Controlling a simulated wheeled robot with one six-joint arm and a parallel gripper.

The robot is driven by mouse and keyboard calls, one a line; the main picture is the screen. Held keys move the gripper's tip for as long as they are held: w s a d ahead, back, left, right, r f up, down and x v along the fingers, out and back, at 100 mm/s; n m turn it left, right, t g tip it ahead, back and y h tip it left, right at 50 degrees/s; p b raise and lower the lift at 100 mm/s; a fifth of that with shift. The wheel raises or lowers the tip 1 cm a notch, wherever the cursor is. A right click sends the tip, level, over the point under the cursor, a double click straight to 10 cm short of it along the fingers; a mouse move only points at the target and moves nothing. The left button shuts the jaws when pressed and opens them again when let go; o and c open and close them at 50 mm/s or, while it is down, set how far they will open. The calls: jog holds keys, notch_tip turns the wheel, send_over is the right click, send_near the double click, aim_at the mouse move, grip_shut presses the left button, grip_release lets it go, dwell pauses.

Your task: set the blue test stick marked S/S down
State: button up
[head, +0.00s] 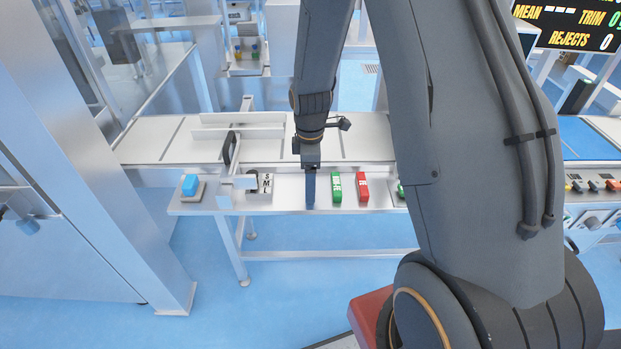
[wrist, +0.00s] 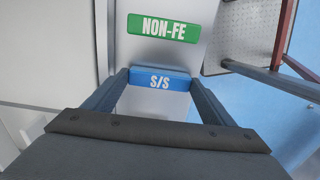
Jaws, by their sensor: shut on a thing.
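The blue test stick marked S/S (wrist: 160,82) is between my two fingers in the wrist view, its label facing the camera. My gripper (head: 310,188) points down at the front ledge of the metal bench in the head view and is shut on this stick. The fingers cover the stick's ends in the wrist view. I cannot tell whether the stick touches the ledge. A green stick marked NON-FE (wrist: 163,27) lies beside it, apart from it; in the head view the green stick (head: 336,188) is just right of my gripper.
A red stick (head: 362,188) lies right of the green one. The ledge (head: 285,192) is bare just left of my gripper. A block marked S M L (head: 266,184) and a blue button (head: 190,185) are farther left. A conveyor (head: 365,140) runs behind.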

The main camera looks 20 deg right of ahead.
jog(key=shift+f, duration=0.15)
jog(key=o, duration=1.2)
jog(key=shift+c, duration=0.2)
notch_tip(320, 180, up, 11)
jog(key=b, duration=0.2)
jog(key=s+a+r+m, duration=0.1)
jog(key=s+m, duration=1.3)
jog(key=s, duration=0.2)
jog(key=shift+s+a+t, duration=0.2)
jog(key=shift+s+t, duration=0.2)
jog(key=shift+r, duration=0.1)
